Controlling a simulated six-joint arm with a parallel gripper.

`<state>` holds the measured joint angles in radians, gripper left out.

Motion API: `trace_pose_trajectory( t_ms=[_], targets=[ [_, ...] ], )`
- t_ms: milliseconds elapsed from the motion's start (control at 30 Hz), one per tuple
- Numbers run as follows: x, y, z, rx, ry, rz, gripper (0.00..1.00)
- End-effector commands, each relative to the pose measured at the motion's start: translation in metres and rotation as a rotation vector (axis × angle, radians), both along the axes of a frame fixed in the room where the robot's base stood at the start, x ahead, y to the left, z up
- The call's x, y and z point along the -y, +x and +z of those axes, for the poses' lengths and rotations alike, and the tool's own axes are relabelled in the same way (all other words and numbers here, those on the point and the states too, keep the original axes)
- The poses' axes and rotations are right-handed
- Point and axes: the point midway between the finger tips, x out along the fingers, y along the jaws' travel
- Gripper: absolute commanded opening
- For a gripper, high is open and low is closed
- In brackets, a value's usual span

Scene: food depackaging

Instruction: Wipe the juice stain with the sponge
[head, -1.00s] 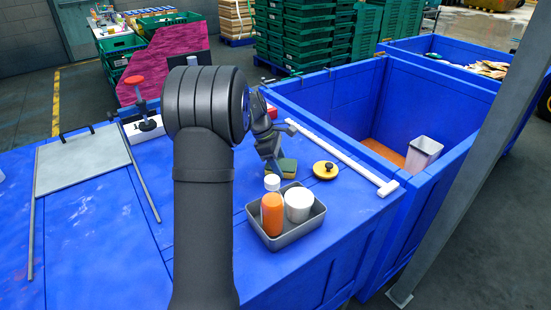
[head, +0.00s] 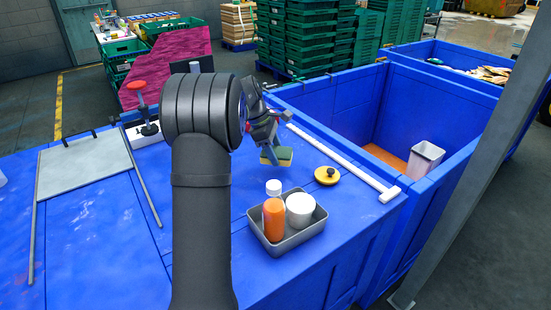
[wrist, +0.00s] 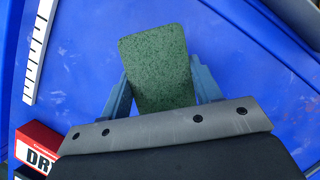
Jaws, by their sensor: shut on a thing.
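A sponge with a green scouring side and a yellow body shows at my gripper in the head view (head: 279,155). In the wrist view the green side of the sponge (wrist: 158,72) faces the camera, between the two blue fingers. My gripper (head: 268,148) is shut on the sponge, over the blue table (head: 110,215) beyond the grey tray. In the wrist view my gripper (wrist: 160,92) has a finger on each side of it. Whether the sponge touches the table is hard to tell. I cannot make out a clear juice stain; faint pale marks show on the table.
A grey tray (head: 302,238) holds an orange bottle (head: 273,222) and white containers. A yellow lid (head: 327,176) lies right of my gripper, before a white bar (head: 345,165). A red box (wrist: 38,146) is near my gripper. A deep blue bin (head: 420,110) stands at right.

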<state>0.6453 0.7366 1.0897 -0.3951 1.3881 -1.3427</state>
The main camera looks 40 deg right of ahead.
Motion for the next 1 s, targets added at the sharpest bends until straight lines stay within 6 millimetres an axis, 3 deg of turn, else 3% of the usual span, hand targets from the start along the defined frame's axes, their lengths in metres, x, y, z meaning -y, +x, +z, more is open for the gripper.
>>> trace_pose_trajectory(
  t_ms=[333,767,1000],
  targets=[
    [0.0,0.0,0.029,0.001,-0.001,0.0,0.36],
    [0.0,-0.001,0.032,0.0,0.0,-0.01,0.36],
    [-0.011,-0.009,0.038,-0.001,0.001,-0.24,0.36]
  ],
)
